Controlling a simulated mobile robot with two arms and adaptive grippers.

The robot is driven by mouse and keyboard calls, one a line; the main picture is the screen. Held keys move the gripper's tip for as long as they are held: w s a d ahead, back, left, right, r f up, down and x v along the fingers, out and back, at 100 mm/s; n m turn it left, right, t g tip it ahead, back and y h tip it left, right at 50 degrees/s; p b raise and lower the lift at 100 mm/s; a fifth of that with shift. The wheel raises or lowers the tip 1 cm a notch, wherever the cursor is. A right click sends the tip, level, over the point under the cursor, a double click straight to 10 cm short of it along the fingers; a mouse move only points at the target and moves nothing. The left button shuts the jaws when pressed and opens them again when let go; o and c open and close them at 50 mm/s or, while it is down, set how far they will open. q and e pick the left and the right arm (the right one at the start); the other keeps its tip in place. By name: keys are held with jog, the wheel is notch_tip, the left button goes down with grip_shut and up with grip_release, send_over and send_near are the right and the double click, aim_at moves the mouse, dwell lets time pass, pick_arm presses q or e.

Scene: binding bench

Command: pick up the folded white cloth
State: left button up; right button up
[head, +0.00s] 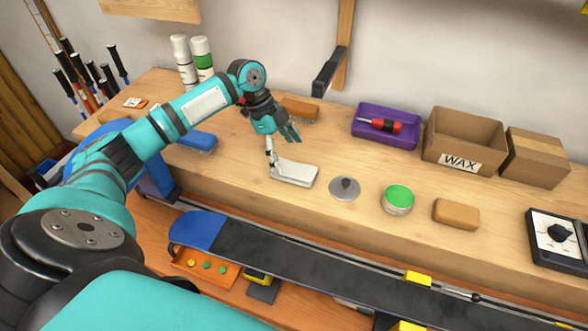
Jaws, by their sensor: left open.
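The folded white cloth (296,174) lies flat on the wooden bench near its front edge, in the middle of the head view. My left gripper (281,145) is over the cloth's far left end, with its fingers spread apart and nothing seen between them. One fingertip reaches down close to the cloth's left end; I cannot tell whether it touches. My right gripper is not in view.
A grey disc with a knob (345,189), a green-topped tin (397,199) and a tan block (456,214) stand right of the cloth. Brushes lie behind and left of it. A purple tray (413,135) is farther back.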

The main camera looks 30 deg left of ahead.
aim_at(294, 169)
pick_arm(q)
jog(key=shift+d+f, duration=0.15)
jog(key=shift+f, duration=0.05)
jog(key=p+x, duration=0.2)
jog(key=x, duration=0.2)
jog(key=shift+d+f, duration=0.15)
jog(key=shift+d, duration=0.05)
jog(key=shift+f, duration=0.25)
jog(key=c, duration=1.2)
jog(key=shift+r, duration=0.1)
